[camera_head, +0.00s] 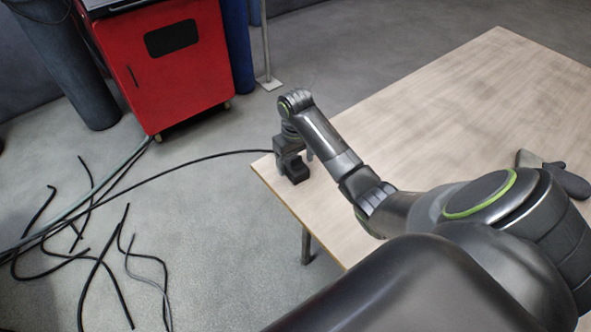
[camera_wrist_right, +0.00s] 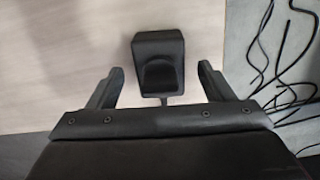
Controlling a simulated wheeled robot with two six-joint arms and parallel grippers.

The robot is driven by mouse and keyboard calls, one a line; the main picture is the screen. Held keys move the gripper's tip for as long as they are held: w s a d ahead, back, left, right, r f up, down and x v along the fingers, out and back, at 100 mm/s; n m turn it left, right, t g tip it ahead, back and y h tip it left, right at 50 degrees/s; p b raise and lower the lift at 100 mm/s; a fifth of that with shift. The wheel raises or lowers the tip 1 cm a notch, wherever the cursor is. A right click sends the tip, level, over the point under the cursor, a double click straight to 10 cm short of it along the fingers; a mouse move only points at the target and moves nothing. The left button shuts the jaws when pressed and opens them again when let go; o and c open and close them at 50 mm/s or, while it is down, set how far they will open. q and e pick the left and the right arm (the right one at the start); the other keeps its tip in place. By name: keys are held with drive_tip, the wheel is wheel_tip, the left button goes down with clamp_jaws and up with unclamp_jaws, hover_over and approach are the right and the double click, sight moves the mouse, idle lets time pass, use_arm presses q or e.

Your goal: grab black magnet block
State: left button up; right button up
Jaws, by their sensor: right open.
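The black magnet block (camera_wrist_right: 158,46) sits near the table edge in the right wrist view, just beyond and between the fingertips of my right gripper (camera_wrist_right: 160,78). The fingers are open, one on each side, with a gap to the block. In the head view the block (camera_head: 295,172) shows at the near left corner of the table, below my right gripper (camera_head: 290,150). Part of the block is hidden there by the gripper. My left gripper is not in view.
The wooden table (camera_head: 450,110) is mostly clear. A dark glove-like item (camera_head: 568,180) lies at its right side. A black cable (camera_head: 215,156) runs to the table corner. A red cabinet (camera_head: 165,85) stands behind, and loose cables (camera_head: 100,262) lie on the floor.

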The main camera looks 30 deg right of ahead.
wheel_tip(320, 180, down, 2)
drive_tip(key=shift+f, duration=0.1)
